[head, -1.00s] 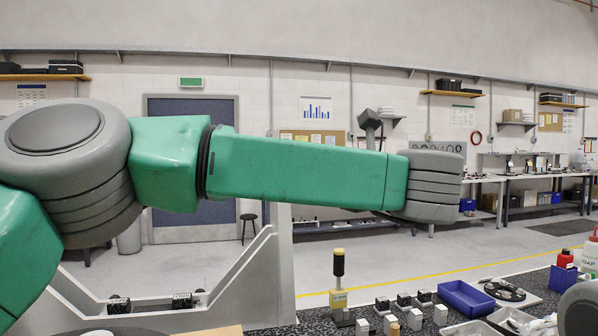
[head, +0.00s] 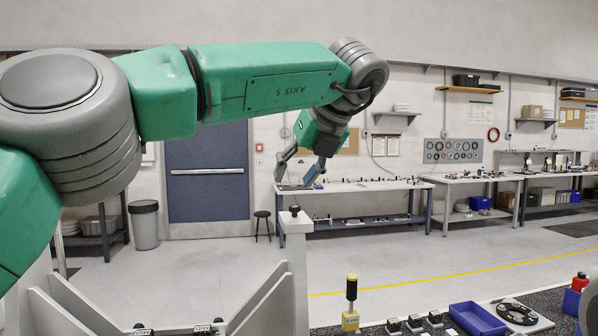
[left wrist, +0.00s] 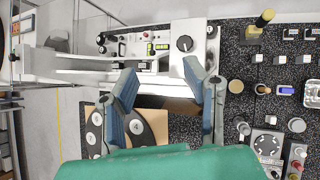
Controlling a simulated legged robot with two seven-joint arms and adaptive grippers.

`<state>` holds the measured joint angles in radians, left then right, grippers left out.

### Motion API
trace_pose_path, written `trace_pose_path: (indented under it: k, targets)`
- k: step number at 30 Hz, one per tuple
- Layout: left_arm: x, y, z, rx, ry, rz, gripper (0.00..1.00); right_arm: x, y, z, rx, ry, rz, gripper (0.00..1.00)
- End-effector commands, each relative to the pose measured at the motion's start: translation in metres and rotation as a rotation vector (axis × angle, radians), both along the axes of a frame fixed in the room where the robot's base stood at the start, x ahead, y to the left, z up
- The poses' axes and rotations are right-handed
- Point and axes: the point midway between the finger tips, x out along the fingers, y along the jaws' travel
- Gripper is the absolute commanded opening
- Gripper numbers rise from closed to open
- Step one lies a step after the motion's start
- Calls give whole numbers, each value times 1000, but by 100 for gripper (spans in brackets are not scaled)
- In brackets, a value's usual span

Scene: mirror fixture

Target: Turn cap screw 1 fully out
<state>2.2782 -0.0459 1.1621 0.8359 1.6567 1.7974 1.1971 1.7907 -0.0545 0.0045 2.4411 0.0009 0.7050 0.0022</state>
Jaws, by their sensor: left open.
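A dark round cap screw (head: 294,210) stands on top of the pale post of the mirror fixture (head: 296,260) in the head view. The left wrist view also shows it as a dark round knob (left wrist: 184,43) on a white plate, near the right finger. I cannot read a number on it. My left gripper (head: 298,172) is open and empty, pointing down above the post and apart from the screw. In the left wrist view its two fingers (left wrist: 160,78) stand wide apart with nothing between them. My right gripper is not in view.
A blue bin (head: 477,319) and small blocks lie farther right. In the left wrist view a dark plate with round white spots (left wrist: 137,128) lies below the fingers. Slanted fixture walls rise left of the post.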

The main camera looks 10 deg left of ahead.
Motion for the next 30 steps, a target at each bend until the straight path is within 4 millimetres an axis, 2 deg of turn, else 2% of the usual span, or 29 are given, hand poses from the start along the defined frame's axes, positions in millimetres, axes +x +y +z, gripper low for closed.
trace_pose_path:
  k: [1,3,6,10,14,24,30]
  targets:
    - [1,0,26,-82,39,-23,41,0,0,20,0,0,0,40]
    - [2,-3,42,-177,81,-68,41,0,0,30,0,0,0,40]
    - [3,-9,59,-271,110,-118,41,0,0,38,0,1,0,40]
    - [4,-12,64,-323,124,-149,41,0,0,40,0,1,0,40]
    - [8,-10,52,-327,127,-153,41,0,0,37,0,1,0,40]
    - [30,2,-12,-325,129,-150,41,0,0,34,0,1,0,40]
    - [42,8,-44,-325,127,-149,41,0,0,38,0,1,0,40]
